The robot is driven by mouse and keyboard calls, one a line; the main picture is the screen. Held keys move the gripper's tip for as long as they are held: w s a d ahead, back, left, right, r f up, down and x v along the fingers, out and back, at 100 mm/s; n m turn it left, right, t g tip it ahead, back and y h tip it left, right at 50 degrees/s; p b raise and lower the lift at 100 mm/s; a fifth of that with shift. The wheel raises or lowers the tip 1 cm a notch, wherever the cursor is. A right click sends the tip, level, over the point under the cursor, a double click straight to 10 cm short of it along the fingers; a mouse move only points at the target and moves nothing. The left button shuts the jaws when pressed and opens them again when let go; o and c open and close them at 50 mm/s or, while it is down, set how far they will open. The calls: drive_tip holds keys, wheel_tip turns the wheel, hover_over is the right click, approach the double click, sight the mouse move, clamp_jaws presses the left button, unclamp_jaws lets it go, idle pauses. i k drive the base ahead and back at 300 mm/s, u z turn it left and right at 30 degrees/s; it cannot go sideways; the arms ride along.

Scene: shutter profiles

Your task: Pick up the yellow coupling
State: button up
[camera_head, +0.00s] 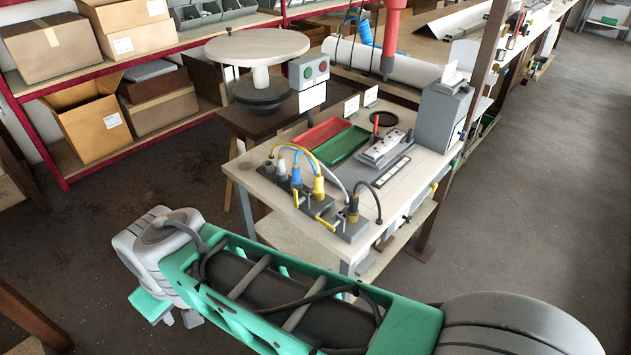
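A yellow coupling (319,187) stands upright on a dark grey fixture block (335,226) at the front of the small worktable (400,185). A yellow cable arches from the group of fittings. Beside it to the left is a blue coupling (296,176), and to the right a dark coupling (352,207) with a black cable. Smaller yellow handles also show on the block. My gripper (180,319) hangs at the lower left over the floor, well apart from the worktable. Its fingertips are small and partly hidden by my green arm, so its opening cannot be told.
A red tray (322,132), a green tray (347,145) and a grey box (440,115) stand on the worktable. A round-topped stand (257,48) is behind it. Shelves with cardboard boxes (92,118) line the left. Floor is free at left and right.

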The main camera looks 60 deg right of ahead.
sight(318, 188)
drive_tip(key=z, duration=1.3)
drive_tip(key=k, duration=1.25)
drive_tip(key=u, duration=1.15)
drive_tip(key=i, duration=0.85)
drive_tip(key=z, duration=0.3)
drive_tip(key=i, duration=0.65)
drive_tip(key=z, duration=1.15)
drive_tip(key=i, duration=0.3)
